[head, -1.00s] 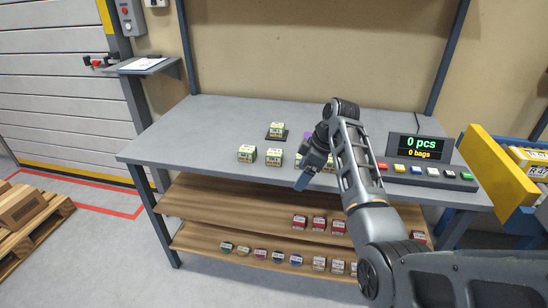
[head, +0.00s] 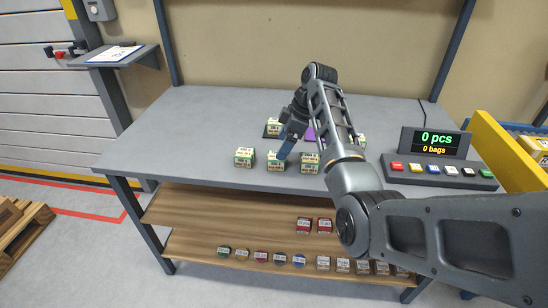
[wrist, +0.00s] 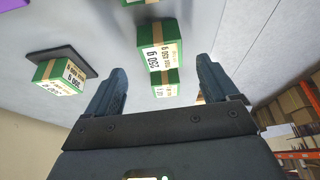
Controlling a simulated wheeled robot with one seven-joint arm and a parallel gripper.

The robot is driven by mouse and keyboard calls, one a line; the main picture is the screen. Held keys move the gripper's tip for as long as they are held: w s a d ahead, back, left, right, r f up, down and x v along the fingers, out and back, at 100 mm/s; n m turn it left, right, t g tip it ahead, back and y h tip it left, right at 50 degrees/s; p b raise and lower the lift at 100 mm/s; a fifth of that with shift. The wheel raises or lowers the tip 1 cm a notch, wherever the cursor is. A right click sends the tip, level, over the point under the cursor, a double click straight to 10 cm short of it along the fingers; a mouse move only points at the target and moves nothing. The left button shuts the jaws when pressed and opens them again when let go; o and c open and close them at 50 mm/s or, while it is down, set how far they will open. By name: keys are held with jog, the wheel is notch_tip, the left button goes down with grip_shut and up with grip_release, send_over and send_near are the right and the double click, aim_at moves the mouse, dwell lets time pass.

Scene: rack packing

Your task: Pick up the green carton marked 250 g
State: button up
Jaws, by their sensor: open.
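Several green cartons with pale labels stand on the grey table: a left one (head: 244,157), a middle one (head: 275,161) and a right one (head: 309,161) along the front, and one on a dark pad (head: 271,129) behind.
A purple pad (head: 310,133) lies behind my arm. A counter display (head: 436,143) with coloured buttons stands at the right, beside a yellow-sided bin (head: 506,150). Shelves below the table hold red boxes (head: 313,225) and small tins (head: 260,257). The table's left part is clear.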

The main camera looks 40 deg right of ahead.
aim_at(276, 161)
jog(key=shift+p+x, duration=0.4)
jog(key=shift+x, duration=2.65)
jog(key=shift+s+a, duration=0.1)
jog(key=shift+s, duration=0.05)
jog(key=c, duration=1.2)
jog(key=shift+r, duration=0.2)
